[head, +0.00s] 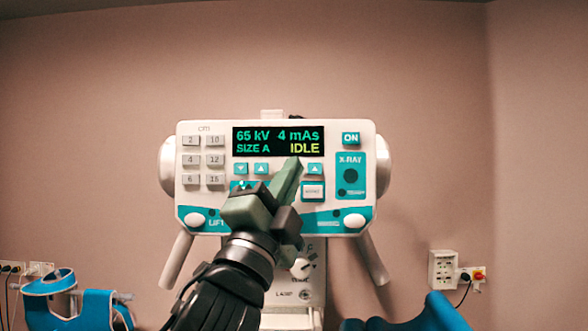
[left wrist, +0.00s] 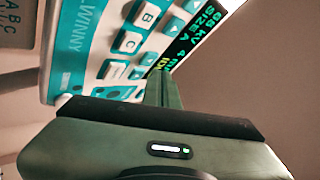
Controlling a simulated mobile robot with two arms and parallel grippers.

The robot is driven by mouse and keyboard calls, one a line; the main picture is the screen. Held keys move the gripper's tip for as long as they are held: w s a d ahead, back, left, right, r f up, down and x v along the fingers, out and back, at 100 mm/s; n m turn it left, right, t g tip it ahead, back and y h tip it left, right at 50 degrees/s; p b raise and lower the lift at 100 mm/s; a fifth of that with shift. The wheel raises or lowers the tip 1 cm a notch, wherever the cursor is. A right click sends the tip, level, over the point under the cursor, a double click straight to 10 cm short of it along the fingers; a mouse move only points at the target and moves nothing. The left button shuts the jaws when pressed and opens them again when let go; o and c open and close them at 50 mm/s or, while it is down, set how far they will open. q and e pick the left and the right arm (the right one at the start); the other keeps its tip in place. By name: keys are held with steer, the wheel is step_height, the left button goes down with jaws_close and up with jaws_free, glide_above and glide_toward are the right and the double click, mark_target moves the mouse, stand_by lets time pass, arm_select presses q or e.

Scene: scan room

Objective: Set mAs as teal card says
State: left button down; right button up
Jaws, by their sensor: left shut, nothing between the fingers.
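The white and teal X-ray control panel (head: 222,135) faces me in the head view. Its display (head: 275,141) reads 65 kV, 4 mAs, SIZE A and IDLE. My left gripper (head: 292,168) is shut and empty, its fingertips in front of the panel just below the mAs reading. An up-arrow button (head: 315,169) shows right of the fingertips; the spot to its left is hidden behind them. In the left wrist view the shut fingers (left wrist: 160,88) reach toward the display's edge (left wrist: 190,38). I cannot tell whether they touch the panel. I see no teal card.
Two arrow buttons (head: 251,169) sit under the kV reading, and a grey number keypad (head: 204,160) is at the left. The X-RAY button (head: 351,176) and ON button (head: 351,139) are at the right. A wall socket box (head: 443,269) is at the lower right.

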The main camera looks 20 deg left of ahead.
arm_select(q)
steer(key=shift+w, duration=0.2)
steer(key=shift+w+a, duration=0.1)
steer(key=shift+w, duration=0.15)
steer(key=shift+w+a, duration=0.1)
steer(key=shift+w, duration=0.25)
stand_by(0.8)
steer(key=shift+s, duration=0.1)
steer(key=shift+s+d, duration=0.2)
steer(key=shift+s, duration=0.5)
steer(key=shift+s+d+p, duration=0.15)
steer(key=shift+s+d, duration=0.1)
steer(key=shift+s, duration=0.55)
steer(key=shift+s+d+p, duration=0.15)
steer(key=shift+s+d, duration=0.05)
steer(key=shift+s, duration=0.6)
steer(key=shift+s+d+p, duration=0.15)
steer(key=shift+s+d, duration=0.1)
steer(key=shift+s, duration=0.55)
steer(key=shift+w, duration=0.15)
stand_by(0.7)
